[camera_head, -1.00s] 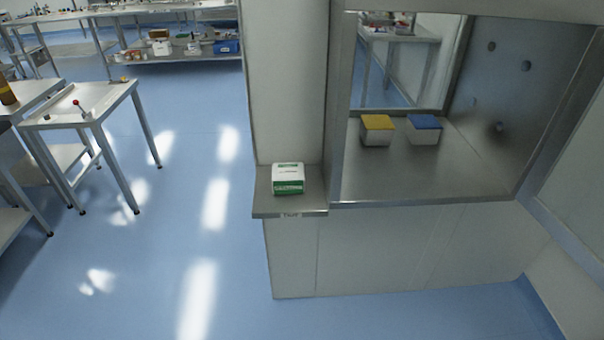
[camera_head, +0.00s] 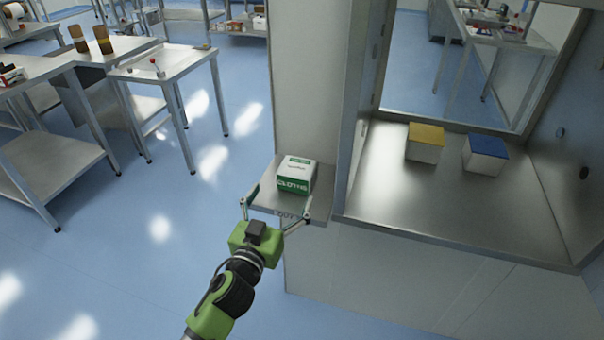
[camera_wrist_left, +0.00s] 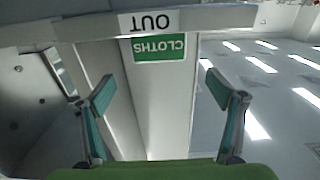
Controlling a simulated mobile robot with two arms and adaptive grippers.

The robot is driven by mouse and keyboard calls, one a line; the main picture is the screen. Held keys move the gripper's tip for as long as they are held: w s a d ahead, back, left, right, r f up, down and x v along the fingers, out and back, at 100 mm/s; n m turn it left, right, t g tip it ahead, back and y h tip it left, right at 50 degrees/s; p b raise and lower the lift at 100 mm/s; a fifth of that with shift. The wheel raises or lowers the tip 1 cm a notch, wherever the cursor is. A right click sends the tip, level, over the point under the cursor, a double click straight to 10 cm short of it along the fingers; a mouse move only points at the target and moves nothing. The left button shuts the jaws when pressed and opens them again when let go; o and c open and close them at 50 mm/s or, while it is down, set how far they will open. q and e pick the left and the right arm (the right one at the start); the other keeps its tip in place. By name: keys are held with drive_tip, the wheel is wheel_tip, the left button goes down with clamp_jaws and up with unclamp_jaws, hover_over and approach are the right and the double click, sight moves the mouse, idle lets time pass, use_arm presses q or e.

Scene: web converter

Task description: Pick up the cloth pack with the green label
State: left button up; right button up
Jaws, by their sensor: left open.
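The cloth pack (camera_head: 297,174) is a white box with a green label reading CLOTHS. It sits upright on a small metal shelf (camera_head: 265,196) at the front of a pillar in the head view. My right gripper is out of view.
To the right, a metal hatch (camera_head: 400,190) holds a yellow-lidded box (camera_head: 425,143) and a blue-lidded box (camera_head: 485,155). The pillar (camera_head: 308,80) stands behind the pack. Metal tables (camera_head: 165,66) stand at the left. Open blue floor lies between them and the shelf.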

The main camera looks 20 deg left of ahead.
sight(298, 166)
use_arm(q)
drive_tip(key=w, duration=0.6)
drive_tip(key=shift+d+p, duration=0.15)
drive_tip(key=shift+p, duration=0.25)
drive_tip(key=shift+w, duration=0.6)
drive_tip(key=shift+w+d+f+p, duration=0.1)
drive_tip(key=shift+w+p, duration=0.45)
drive_tip(key=shift+w, duration=1.75)
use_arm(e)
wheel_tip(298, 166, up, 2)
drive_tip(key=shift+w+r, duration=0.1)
use_arm(q)
drive_tip(key=c, duration=1.4)
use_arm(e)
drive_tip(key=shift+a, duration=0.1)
